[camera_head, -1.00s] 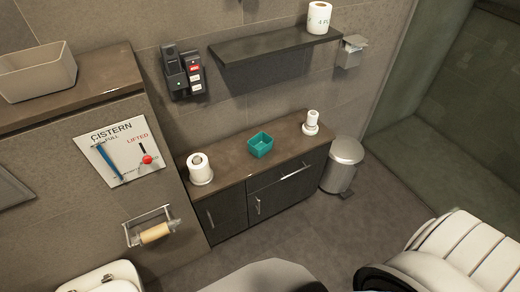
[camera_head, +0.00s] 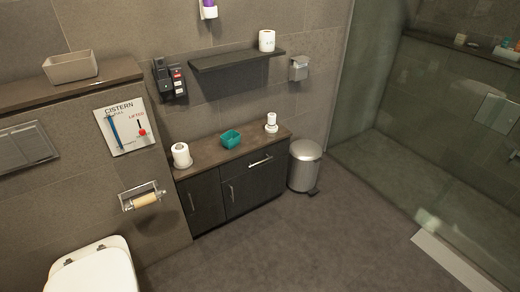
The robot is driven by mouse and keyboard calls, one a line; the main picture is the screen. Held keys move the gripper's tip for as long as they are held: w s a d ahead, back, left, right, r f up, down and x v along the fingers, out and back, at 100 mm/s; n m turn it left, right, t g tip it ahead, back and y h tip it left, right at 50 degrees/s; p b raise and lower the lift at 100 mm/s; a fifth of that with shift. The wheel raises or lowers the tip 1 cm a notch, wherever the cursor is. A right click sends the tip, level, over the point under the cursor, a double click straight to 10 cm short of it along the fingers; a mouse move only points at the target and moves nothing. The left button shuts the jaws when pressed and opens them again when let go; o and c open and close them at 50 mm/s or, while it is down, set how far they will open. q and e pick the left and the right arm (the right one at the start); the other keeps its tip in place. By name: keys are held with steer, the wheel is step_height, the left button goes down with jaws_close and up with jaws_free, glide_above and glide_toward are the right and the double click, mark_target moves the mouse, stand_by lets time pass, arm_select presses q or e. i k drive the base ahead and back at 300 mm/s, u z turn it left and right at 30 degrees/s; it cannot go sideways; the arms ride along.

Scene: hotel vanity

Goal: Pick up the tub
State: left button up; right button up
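A small teal open-topped tub (camera_head: 231,140) stands upright on the brown top of the low dark cabinet (camera_head: 205,197), between two white rolls. A larger grey-beige open container (camera_head: 70,68) stands on the brown ledge (camera_head: 25,95) at the upper left. Neither of my grippers is in the head view, so nothing of mine is seen near the tub.
White rolls on stands (camera_head: 181,156) and (camera_head: 271,123) flank the teal tub. A dark shelf (camera_head: 235,61) hangs above the cabinet. A metal pedal bin (camera_head: 304,168) stands right of it, a toilet (camera_head: 95,272) at lower left. The floor (camera_head: 300,245) in front is clear.

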mark_target(230, 139)
steer(key=z, duration=0.55)
steer(key=i, duration=0.85)
steer(key=z, duration=0.75)
steer(key=i, duration=2.2)
steer(key=u, duration=1.6)
steer(key=i, duration=0.8)
steer(key=u, duration=0.85)
